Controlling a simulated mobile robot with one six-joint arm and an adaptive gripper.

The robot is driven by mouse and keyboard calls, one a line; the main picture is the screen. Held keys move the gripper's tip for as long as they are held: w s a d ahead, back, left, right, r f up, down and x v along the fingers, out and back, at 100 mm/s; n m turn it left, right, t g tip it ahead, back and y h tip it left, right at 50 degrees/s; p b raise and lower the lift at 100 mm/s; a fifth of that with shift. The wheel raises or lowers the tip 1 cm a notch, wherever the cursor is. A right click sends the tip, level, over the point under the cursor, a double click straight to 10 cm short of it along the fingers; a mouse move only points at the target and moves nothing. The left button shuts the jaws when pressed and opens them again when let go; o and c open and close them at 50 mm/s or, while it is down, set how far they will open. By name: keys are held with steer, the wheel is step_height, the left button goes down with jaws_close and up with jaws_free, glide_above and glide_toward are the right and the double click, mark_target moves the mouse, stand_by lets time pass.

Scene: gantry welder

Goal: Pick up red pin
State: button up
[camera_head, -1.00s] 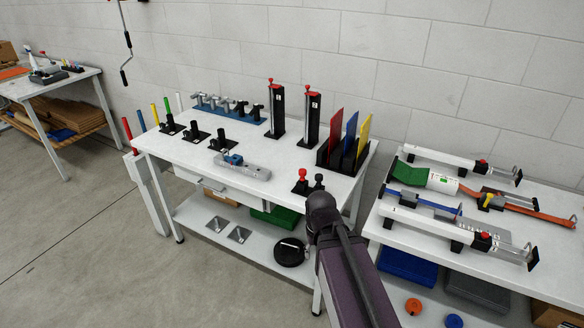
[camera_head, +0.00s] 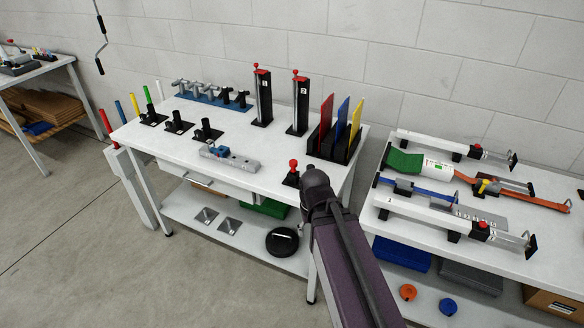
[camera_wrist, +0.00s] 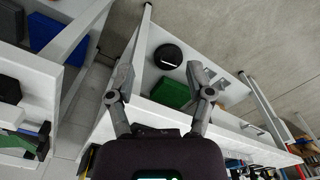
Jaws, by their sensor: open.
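A red-knobbed pin (camera_head: 293,165) stands upright on a small black base near the front right corner of the white workbench (camera_head: 185,150). My arm stands just right of it in the head view and hides what is beside it. A separate red rod (camera_head: 104,121) stands at the bench's left end, beside yellow and green ones. My gripper (camera_wrist: 160,70) is open and empty in the wrist view, over the bench's front edge and lower shelf. I cannot make out the red-knobbed pin in the wrist view.
Two black towers (camera_head: 299,105) and a rack with red, blue and yellow plates (camera_head: 327,118) stand behind the pin. A grey block with a blue part (camera_head: 229,158) lies left. A second table (camera_head: 400,230) with clamps stands right. A green bin (camera_wrist: 172,93) is below the bench top.

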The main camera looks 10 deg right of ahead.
step_height(320, 180, up, 13)
steer(key=p, duration=1.3)
glide_above(293, 168)
steer(key=w, duration=0.2)
steer(key=shift+s+d+r, duration=0.1)
steer(key=shift+r, duration=0.05)
step_height(293, 168, down, 9)
steer(key=b, duration=0.8)
steer(key=shift+r, duration=0.2)
steer(key=shift+f+b, duration=0.15)
steer(key=shift+b, duration=0.2)
steer(key=shift+s+d+f+b, duration=0.1)
steer(key=shift+s+f+b, duration=0.05)
steer(key=shift+f+b, duration=2.3)
jaws_close()
